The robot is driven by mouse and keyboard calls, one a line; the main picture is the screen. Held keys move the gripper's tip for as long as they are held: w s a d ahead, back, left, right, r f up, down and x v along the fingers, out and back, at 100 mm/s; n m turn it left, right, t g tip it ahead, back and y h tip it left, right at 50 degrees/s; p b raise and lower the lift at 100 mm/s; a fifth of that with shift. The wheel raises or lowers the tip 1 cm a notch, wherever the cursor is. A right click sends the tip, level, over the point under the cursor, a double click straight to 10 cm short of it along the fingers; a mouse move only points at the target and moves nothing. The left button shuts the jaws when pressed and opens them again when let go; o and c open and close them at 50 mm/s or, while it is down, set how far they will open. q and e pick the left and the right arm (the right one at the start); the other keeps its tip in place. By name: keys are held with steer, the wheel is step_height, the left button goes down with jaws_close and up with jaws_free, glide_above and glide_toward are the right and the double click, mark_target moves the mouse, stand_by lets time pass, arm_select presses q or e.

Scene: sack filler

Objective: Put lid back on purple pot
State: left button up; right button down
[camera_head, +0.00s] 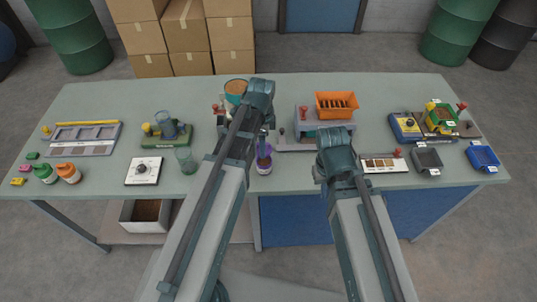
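The purple pot (264,161) stands near the front edge of the table, just right of my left arm. It has a purple upper part and a pale lower part. Something brownish shows at its top. I cannot make out a separate lid. My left gripper is largely hidden behind my arm; bluish parts of it seem to hang just above the pot, and contact cannot be told. My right gripper (320,172) is at the front of the table, right of the pot and apart from it. Its fingers are too small and covered to read.
The green table (300,88) has free room along its back. An orange tray (337,105) on a grey device stands behind my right arm. A sample strip (384,163) and dark tray (427,160) lie right.

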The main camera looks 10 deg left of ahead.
arm_select(q)
steer(key=shift+w+r, duration=0.15)
steer(key=shift+w, duration=0.1)
steer(key=shift+d, duration=0.1)
step_height(320, 180, down, 6)
steer(key=b, duration=0.6)
steer(key=shift+f, duration=0.25)
steer(key=shift+f+b, duration=0.15)
steer(key=shift+b, duration=0.25)
stand_by(1.4)
steer(key=o, duration=1.2)
